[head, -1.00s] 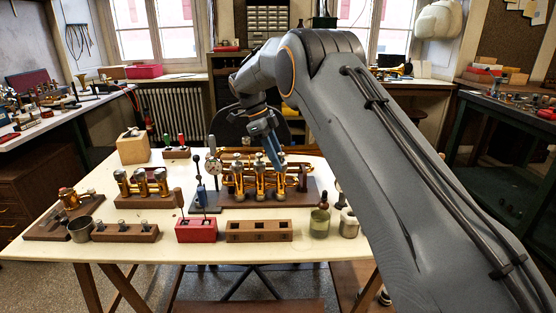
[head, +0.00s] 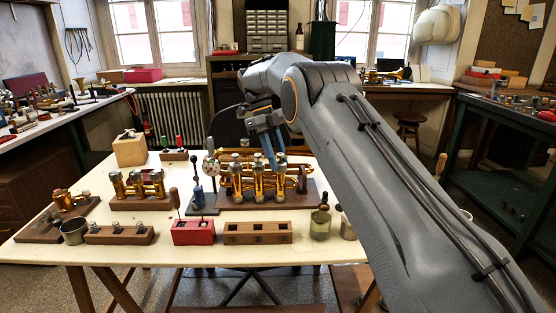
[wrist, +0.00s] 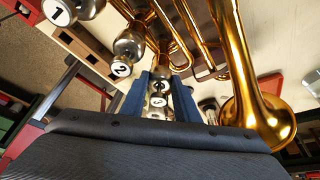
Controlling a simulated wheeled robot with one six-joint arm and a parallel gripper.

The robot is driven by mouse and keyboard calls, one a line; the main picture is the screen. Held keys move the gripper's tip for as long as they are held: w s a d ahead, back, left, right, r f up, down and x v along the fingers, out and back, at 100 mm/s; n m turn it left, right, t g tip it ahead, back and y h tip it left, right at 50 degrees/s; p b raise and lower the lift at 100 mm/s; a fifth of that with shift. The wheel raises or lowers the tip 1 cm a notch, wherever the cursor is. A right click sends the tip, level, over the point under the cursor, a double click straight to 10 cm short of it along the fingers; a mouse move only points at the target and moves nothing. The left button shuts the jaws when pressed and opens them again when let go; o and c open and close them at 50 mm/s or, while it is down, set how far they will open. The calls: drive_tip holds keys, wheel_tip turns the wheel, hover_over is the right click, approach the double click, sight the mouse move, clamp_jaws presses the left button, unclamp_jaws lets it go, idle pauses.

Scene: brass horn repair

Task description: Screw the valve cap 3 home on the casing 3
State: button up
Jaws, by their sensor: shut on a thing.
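The brass horn (head: 258,187) lies on a dark wooden stand (head: 235,201) at the middle of the table, with three upright valve casings. Casing 3 (head: 280,183) is the rightmost. My gripper (head: 274,164) reaches down over it with its blue fingers. In the wrist view my gripper (wrist: 161,98) is shut around the silver valve cap 3 (wrist: 158,101) at the top of the third valve. The fingers hide part of the cap, and I cannot tell how its thread sits. Tops marked 1 (wrist: 58,12) and 2 (wrist: 121,68) show on the other valves.
A dial gauge on a post (head: 211,165) stands left of the horn. The horn's bell (wrist: 258,115) flares close to my gripper in the wrist view.

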drive_tip(key=shift+w+d+f+m+g+y+b, duration=0.15)
drive_tip(key=shift+m+g+y+b, duration=0.3)
drive_tip(key=shift+m, duration=0.65)
drive_tip(key=m+b, duration=0.1)
drive_tip(key=m, duration=0.2)
drive_tip(key=shift+d+y, duration=0.1)
drive_tip(key=shift+y, duration=0.25)
drive_tip(key=o, duration=1.3)
drive_tip(key=shift+c, duration=0.2)
